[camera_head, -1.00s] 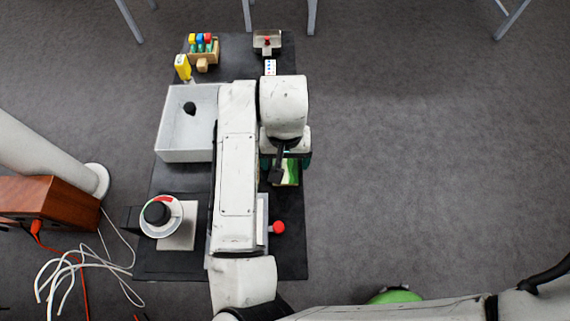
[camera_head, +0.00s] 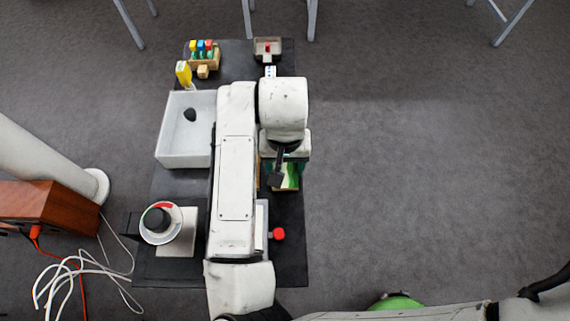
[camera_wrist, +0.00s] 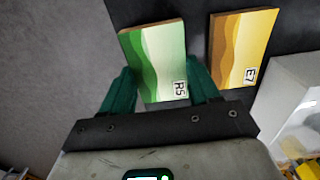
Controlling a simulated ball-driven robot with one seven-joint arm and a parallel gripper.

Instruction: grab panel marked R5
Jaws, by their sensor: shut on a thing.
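The panel marked R5 (camera_wrist: 158,62) is a thin green board with wavy light and dark green bands and a pale edge. Its R5 label is at the lower right corner in the wrist view. My gripper (camera_wrist: 161,72) has its two teal fingers on either side of this panel and is shut on it. In the head view the panel (camera_head: 292,179) shows partly beneath my wrist, on or just above the dark mat; I cannot tell which. A yellow-brown panel marked E7 (camera_wrist: 240,48) lies to its right in the wrist view, apart from it.
A white open box (camera_head: 184,158) with a dark lump stands left of my arm. A round dial device (camera_head: 160,222) and a red knob (camera_head: 278,233) are nearer. Colored blocks (camera_head: 201,55) and a small tray (camera_head: 267,48) are at the far end. Bare floor lies right of the mat.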

